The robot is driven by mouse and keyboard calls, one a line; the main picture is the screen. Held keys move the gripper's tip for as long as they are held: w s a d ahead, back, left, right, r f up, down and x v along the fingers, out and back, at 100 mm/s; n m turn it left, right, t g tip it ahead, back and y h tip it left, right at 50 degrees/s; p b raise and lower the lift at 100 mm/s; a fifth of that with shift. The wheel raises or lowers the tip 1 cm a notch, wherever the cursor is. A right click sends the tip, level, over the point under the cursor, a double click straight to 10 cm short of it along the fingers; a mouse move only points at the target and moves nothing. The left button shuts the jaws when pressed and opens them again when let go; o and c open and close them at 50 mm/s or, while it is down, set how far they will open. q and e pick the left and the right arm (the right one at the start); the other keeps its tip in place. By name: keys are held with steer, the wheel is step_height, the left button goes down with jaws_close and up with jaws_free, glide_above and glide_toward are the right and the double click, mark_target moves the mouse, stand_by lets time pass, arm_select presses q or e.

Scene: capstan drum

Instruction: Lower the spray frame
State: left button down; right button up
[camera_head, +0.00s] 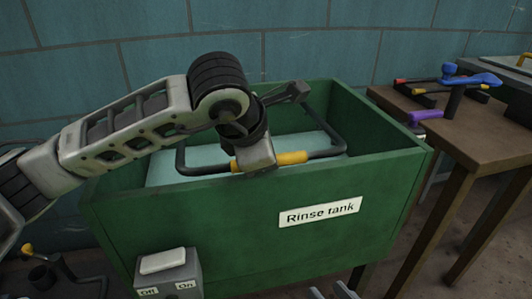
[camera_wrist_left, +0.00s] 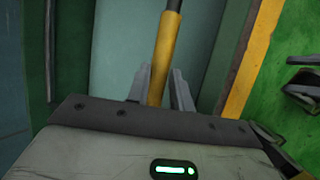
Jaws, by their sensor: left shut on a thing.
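The spray frame (camera_head: 328,153) is a dark bar frame with a yellow grip (camera_head: 291,157), lying across the opening of the green rinse tank (camera_head: 375,185), close to its front rim. My left gripper (camera_wrist_left: 161,88) is shut on the yellow grip, which runs between its two fingers in the left wrist view. In the head view my left wrist hides part of the grip. Pale blue-green shows inside the tank below the frame. Two grey fingertips of my right gripper (camera_head: 333,293) show at the bottom edge, apart, with nothing seen between them.
A switch box (camera_head: 170,281) marked Off and On, with a white rocker, is at the tank's lower left front. A brown wooden table (camera_head: 463,140) on the right holds blue, purple and red-handled tools. A tiled wall stands close behind the tank.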

arm_select(q)
steer(key=shift+s+d+f, duration=0.15)
steer(key=shift+s+d, duration=0.05)
steer(key=shift+s, duration=0.1)
steer(key=c, duration=1.2)
jaws_free()
steer(key=shift+c, duration=0.2)
